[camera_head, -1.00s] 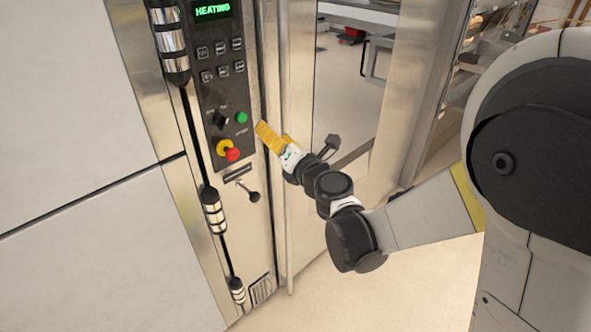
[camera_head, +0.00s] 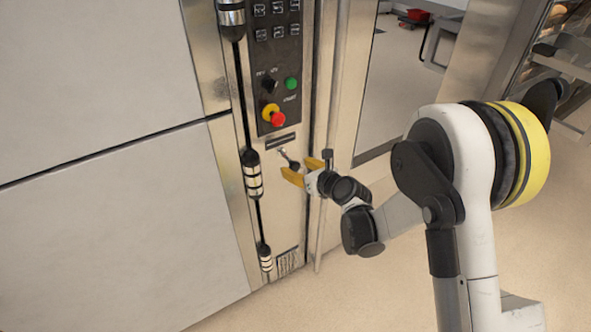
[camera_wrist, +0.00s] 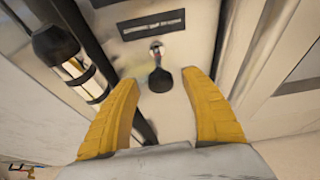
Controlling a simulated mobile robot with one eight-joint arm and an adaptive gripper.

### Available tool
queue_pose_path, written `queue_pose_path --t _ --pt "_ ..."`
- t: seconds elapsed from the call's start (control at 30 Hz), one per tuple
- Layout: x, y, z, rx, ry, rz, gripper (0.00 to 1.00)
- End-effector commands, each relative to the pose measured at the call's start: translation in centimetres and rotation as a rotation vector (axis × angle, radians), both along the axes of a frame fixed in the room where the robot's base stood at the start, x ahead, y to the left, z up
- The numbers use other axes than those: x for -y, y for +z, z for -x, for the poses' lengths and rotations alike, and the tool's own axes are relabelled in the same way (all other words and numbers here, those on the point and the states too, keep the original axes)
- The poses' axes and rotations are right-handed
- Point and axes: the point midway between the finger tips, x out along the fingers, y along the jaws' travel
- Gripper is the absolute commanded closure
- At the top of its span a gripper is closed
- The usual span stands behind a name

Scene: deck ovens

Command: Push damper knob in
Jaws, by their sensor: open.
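The damper knob (camera_wrist: 160,80) is a dark rounded knob on a short metal rod that stands out from the steel oven front. In the wrist view it sits between and just beyond my fingertips, apart from both fingers. In the head view the knob (camera_head: 293,165) shows at the fingertips, below the control panel. My gripper (camera_wrist: 165,90) has yellow fingers spread wide and is empty. It also shows in the head view (camera_head: 304,170), beside the knob. A dark label plate (camera_wrist: 151,24) lies above the rod.
The control panel (camera_head: 278,75) with a green button (camera_head: 291,83) and a red-and-yellow stop button (camera_head: 277,118) is above the knob. A black-and-chrome hinge bar (camera_head: 252,175) runs left of it. The steel frame edge (camera_head: 330,150) is close on the right. Open floor lies below.

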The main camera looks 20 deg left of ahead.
Motion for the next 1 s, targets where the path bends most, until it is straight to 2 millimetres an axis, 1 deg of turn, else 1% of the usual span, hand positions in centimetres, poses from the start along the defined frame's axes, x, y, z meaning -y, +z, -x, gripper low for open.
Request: queue_pose_path --t 0.03,0.17,0.43,0.47,0.5,0.57,0.6,0.63,0.87,0.93,0.97,1.0 --pt "-0.4 -0.4 -0.3 0.0 0.001 0.0 0.46" --pt "-1.1 -0.6 -0.9 0.001 0.0 -0.001 0.46" --pt "-1.2 -0.5 -1.0 0.001 0.0 -0.002 0.46" --pt "-1.2 -0.5 -1.0 0.001 0.0 -0.002 0.47" --pt "-1.2 -0.5 -1.0 0.001 0.0 -0.002 0.59" --pt "-1.2 -0.5 -1.0 0.001 0.0 -0.002 0.78" --pt "-1.2 -0.5 -1.0 0.001 0.0 -0.002 0.9" --pt "-1.2 -0.5 -1.0 0.0 0.0 -0.001 0.99" --pt "-1.2 -0.5 -1.0 0.001 -0.001 -0.002 1.0" --pt "-1.2 -0.6 -1.6 0.0 -0.001 -0.001 1.0" --pt "-1.2 -0.6 -2.1 0.0 -0.003 -0.001 1.0" --pt "-1.1 -0.6 -3.1 -0.001 -0.004 0.0 1.0"
